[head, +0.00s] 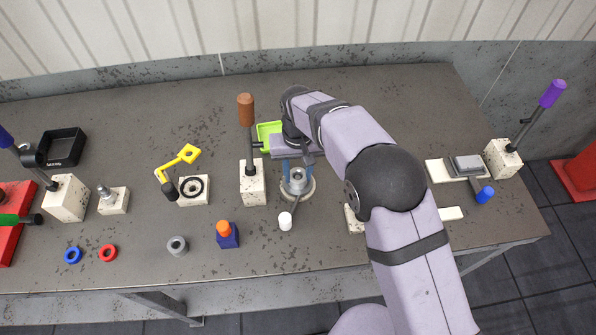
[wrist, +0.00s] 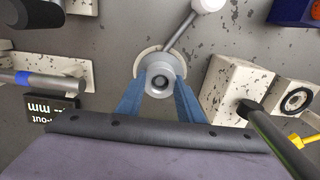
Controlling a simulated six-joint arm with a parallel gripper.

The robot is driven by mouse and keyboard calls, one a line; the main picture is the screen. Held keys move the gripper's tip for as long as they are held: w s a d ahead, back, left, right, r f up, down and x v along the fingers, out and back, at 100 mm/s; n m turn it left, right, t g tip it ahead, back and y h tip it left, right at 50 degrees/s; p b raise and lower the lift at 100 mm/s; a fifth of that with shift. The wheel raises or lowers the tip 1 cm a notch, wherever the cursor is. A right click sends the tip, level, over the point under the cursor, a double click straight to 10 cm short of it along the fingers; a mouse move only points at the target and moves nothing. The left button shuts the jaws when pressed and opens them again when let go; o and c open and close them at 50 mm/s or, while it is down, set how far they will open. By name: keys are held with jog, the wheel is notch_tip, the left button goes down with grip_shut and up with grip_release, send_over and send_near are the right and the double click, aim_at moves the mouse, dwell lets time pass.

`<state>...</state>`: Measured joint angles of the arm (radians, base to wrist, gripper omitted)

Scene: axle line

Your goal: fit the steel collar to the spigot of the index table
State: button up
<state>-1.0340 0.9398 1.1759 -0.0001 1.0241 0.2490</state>
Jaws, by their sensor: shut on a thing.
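My gripper (head: 298,173) points down over the index table (head: 311,192), a round cream base with a lever ending in a white knob (head: 285,220). In the wrist view, the two blue fingers (wrist: 158,88) are shut on the steel collar (wrist: 158,68), a grey ring with a dark centre hole. The collar is above the middle of the index table (wrist: 141,62), roughly centred on it. The spigot is hidden beneath the collar. I cannot tell whether the collar is around the spigot or just above it.
Left of the index table stands a cream block with a brown-handled lever (head: 246,105). A blue block with an orange top (head: 227,236) and a loose grey ring (head: 177,246) lie front left. The front centre is mostly clear.

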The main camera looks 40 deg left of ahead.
jog(key=o, duration=1.4)
jog(key=shift+c, duration=0.2)
jog(key=shift+f, duration=0.1)
jog(key=shift+r+b, duration=0.4)
jog(key=shift+r, duration=0.25)
jog(key=shift+r+b, duration=1)
jog(key=shift+r, duration=2.05)
